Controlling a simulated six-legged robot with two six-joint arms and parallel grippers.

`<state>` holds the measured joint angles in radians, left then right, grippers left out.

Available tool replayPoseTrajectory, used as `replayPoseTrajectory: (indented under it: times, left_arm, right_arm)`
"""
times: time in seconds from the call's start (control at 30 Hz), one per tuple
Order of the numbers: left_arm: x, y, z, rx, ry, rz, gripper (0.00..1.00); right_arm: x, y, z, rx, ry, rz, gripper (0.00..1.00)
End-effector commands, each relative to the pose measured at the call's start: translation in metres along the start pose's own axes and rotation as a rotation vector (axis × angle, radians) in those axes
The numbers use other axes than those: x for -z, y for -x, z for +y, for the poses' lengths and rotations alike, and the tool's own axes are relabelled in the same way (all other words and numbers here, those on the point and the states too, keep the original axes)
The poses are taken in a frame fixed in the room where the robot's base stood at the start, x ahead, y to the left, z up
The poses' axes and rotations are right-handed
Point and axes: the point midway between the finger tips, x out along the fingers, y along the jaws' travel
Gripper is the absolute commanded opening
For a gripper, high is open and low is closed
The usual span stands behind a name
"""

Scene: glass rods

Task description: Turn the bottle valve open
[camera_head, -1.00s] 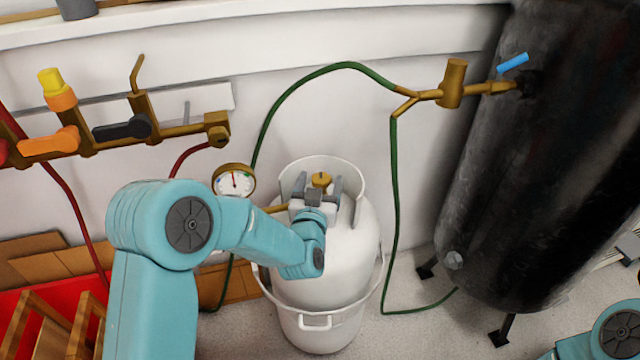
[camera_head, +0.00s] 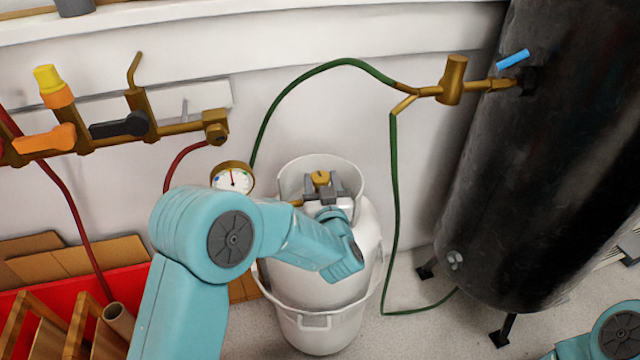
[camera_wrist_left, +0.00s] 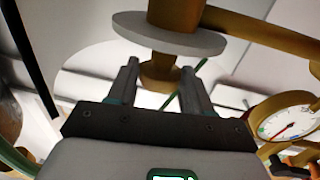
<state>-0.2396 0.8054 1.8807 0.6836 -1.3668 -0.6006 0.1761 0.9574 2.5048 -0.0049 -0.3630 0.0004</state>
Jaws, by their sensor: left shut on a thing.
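The white gas bottle (camera_head: 318,283) stands upright on the floor below the centre of the head view. Its brass valve (camera_head: 320,178) is at the top, inside the white collar (camera_head: 350,172). My left gripper (camera_head: 323,186) is at the valve, with one grey finger on each side of it, shut on it. In the left wrist view the brass valve part (camera_wrist_left: 158,74) lies between the two fingers (camera_wrist_left: 158,80), by a pale round disc (camera_wrist_left: 165,34). The exact contact is hard to see. My right gripper is out of view; only part of that arm shows at lower right.
A pressure gauge (camera_head: 232,178) sits just left of the bottle. Green hoses (camera_head: 395,200) run to a brass fitting (camera_head: 452,80) on a big black tank (camera_head: 550,180). A brass manifold (camera_head: 180,128) is on the wall. A red box (camera_head: 135,290) stands at lower left.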

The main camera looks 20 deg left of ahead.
Motion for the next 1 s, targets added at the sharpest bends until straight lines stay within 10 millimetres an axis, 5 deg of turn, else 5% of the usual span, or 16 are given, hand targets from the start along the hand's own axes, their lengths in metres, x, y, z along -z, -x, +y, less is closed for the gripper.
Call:
replayPoseTrajectory:
  times: [0.5, 1.0]
  left_arm:
    - [0.001, -0.001, 0.006, 0.372, -0.001, 0.000, 0.20]
    - [0.001, -0.002, 0.006, 0.478, -0.001, 0.001, 0.20]
  right_arm:
    - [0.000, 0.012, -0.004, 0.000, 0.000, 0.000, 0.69]
    - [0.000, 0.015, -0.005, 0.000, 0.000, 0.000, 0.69]
